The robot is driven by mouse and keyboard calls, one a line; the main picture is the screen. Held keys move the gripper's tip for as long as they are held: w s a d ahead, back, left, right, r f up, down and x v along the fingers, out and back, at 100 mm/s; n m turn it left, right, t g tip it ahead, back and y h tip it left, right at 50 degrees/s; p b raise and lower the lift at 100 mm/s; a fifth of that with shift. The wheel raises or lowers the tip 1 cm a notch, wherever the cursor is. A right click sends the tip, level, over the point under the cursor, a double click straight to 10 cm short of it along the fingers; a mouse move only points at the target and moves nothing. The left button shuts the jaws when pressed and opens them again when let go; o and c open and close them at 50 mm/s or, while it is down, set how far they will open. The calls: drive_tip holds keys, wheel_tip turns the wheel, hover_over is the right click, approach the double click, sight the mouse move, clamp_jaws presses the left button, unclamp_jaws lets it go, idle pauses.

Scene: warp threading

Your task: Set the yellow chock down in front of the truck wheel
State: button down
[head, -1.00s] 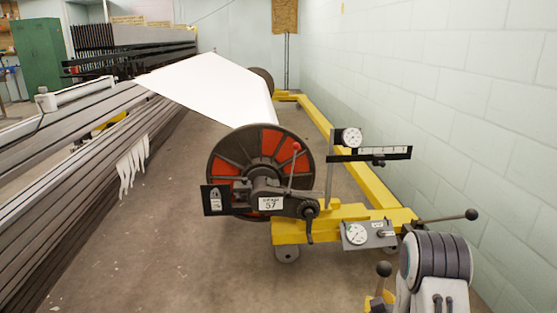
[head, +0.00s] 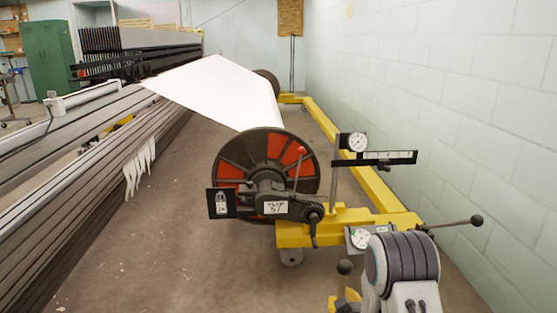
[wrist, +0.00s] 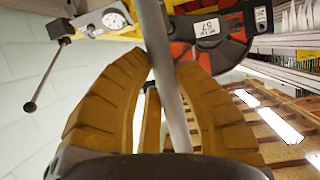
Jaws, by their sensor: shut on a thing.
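A small grey truck wheel (head: 291,257) stands on the floor under the front left end of the yellow truck frame (head: 300,235). My gripper (wrist: 165,65) has two ribbed, dull yellow fingers, closed about a grey rod (wrist: 170,85) that runs between them in the wrist view. The rod looks like a handle; a dark ball knob (head: 345,267) stands above the yellow parts at my gripper in the head view. I cannot make out the chock's yellow body for certain; it is hidden or blends with the fingers. My gripper is right of the wheel and nearer the camera.
The truck carries a red-and-black reel (head: 265,165), a dial gauge post (head: 336,175) and a long lever (head: 450,223). A block wall (head: 460,110) runs along the right. Bare floor (head: 190,240) is clear left of the wheel.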

drive_tip(key=s+r+p, duration=0.1)
drive_tip(key=r+p, duration=1.7)
drive_tip(key=r, duration=0.1)
drive_tip(key=s+r+p, duration=0.2)
drive_tip(key=r+p, duration=1.7)
drive_tip(key=r, duration=0.1)
drive_tip(key=shift+s+r, duration=0.25)
drive_tip(key=shift+s, duration=0.05)
